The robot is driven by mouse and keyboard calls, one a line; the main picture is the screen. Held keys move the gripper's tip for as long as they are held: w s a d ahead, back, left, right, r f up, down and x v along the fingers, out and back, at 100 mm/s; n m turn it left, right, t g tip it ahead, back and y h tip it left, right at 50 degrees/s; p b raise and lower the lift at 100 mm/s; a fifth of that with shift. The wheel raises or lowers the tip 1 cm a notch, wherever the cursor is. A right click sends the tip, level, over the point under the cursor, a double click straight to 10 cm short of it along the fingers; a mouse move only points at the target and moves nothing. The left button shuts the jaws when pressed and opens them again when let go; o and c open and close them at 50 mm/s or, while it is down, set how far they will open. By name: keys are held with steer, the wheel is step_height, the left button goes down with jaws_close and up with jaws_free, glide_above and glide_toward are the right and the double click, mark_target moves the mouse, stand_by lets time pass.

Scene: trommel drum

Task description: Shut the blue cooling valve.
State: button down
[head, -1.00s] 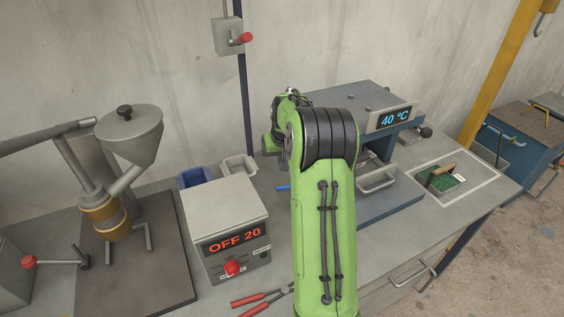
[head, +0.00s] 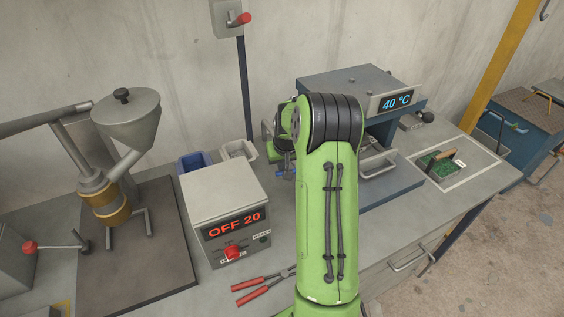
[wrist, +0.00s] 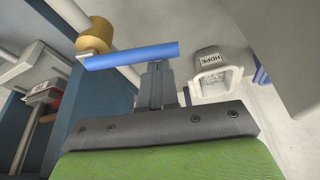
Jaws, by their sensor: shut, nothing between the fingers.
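The blue cooling valve's lever (wrist: 130,54) lies across the upper left of the wrist view, nearly level in the picture. Its left end joins a brass valve body (wrist: 95,36) on a pale pipe (wrist: 72,14). My gripper (wrist: 157,68) is shut and empty, its fingertips at the lever's lower edge near the free end; I cannot tell whether they touch it. In the head view a small blue bit of the lever (head: 279,174) shows left of my green arm, which hides the valve body and most of my gripper.
A blue press with a 40 °C display (head: 396,101) stands behind my arm. A control box reading OFF 20 (head: 226,215) stands left, with red-handled tongs (head: 262,284) in front. Blue (head: 193,161) and white (head: 240,151) bins stand behind it. The white bin also shows in the wrist view (wrist: 209,70).

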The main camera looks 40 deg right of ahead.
steer(key=shift+s+a+f+n+b, duration=0.25)
steer(key=shift+s+n+b, duration=0.15)
steer(key=shift+s+n, duration=0.1)
steer(key=shift+s+a+r, duration=0.15)
steer(key=shift+s+a, duration=0.1)
steer(key=shift+s, duration=0.1)
steer(key=p+v, duration=0.1)
steer(key=v, duration=1.4)
steer(key=shift+d+r, duration=0.15)
steer(key=shift+r, duration=0.25)
